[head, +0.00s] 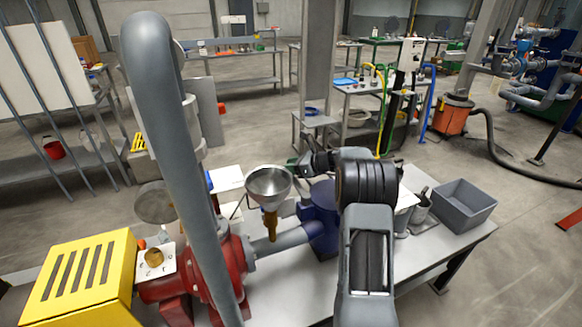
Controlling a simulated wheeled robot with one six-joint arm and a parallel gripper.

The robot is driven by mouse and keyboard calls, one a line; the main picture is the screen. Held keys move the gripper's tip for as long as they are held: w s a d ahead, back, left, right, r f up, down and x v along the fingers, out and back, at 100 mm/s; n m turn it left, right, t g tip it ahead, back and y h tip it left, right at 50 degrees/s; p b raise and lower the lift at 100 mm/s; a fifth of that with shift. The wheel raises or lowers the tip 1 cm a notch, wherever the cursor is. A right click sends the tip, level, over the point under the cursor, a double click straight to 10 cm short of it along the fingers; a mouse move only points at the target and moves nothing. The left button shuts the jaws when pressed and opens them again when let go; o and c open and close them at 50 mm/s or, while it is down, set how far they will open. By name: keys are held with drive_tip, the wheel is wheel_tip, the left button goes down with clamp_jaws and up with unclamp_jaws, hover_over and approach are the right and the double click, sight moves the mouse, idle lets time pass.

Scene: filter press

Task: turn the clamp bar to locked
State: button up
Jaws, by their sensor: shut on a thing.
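My gripper (306,164) is at the far end of my arm, just above and behind a blue cast body (319,213) on the workbench. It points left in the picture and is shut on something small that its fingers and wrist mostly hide. This looks like the clamp bar, but its shape and angle cannot be made out. A thin dark green part shows beside the fingertips.
A steel funnel (270,184) stands close left of my gripper. A red pump (218,270), a thick grey pipe (168,110) and a yellow guard (82,275) fill the left. A grey bin (464,204) and a metal cup (420,207) stand at the bench's right.

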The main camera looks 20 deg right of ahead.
clamp_jaws()
drive_tip(key=shift+d, duration=0.1)
